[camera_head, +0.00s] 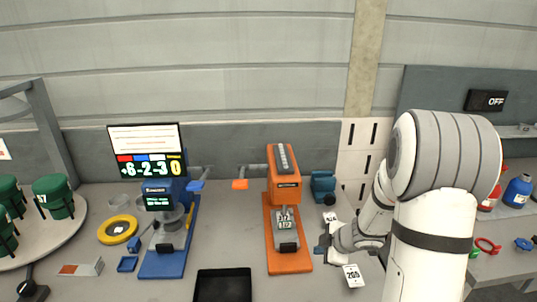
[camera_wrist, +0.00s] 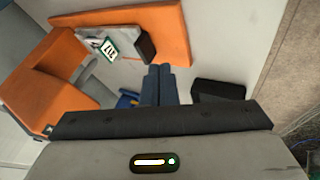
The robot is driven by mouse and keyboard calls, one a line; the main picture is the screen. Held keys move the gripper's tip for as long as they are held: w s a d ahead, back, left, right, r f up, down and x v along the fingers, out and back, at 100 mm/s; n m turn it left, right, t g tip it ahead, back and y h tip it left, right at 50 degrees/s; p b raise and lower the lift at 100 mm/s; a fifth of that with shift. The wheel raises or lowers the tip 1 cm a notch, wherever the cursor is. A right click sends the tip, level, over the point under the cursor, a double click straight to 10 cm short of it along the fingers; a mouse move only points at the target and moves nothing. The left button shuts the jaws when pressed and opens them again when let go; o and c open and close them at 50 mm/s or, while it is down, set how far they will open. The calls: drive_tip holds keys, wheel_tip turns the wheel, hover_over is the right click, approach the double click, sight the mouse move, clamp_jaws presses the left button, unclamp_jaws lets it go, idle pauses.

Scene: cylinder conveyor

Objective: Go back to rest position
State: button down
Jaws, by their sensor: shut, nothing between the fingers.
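My gripper (camera_head: 321,247) is at the end of my folded white arm, just right of the orange machine (camera_head: 289,245) and above the grey table. In the wrist view my gripper's two dark blue fingers (camera_wrist: 159,72) are together with nothing between them. The orange machine also shows in the wrist view (camera_wrist: 175,25), apart from the fingers. Part of the gripper body is hidden behind the wrist in the head view.
A black tray (camera_head: 223,285) sits at the table's front. A blue machine (camera_head: 164,262) and a yellow ring (camera_head: 118,229) stand left, beside a round platform with green cylinders (camera_head: 53,196). A white card marked 205 (camera_head: 353,275) lies near my arm. Red and blue bottles stand right.

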drive_tip(key=d+r+m+t+h, duration=0.25)
drive_tip(key=r+m+h, duration=0.2)
drive_tip(key=r, duration=0.45)
drive_tip(key=s+d+r+m+g+h+b, duration=0.1)
drive_tip(key=s+d+r+m+h, duration=0.15)
drive_tip(key=s+r+m, duration=0.4)
drive_tip(key=s+a+m+g+y, duration=0.1)
drive_tip(key=s+a+m+g, duration=0.1)
drive_tip(key=s+a, duration=0.3)
drive_tip(key=s+a+m+g+y, duration=0.1)
drive_tip(key=s+a+m+g, duration=0.1)
drive_tip(key=s, duration=1)
drive_tip(key=a+m+b, duration=0.1)
drive_tip(key=a, duration=0.1)
drive_tip(key=shift+s+a+r+y, duration=0.3)
drive_tip(key=shift+a+r+y, duration=0.05)
drive_tip(key=shift+y, duration=0.05)
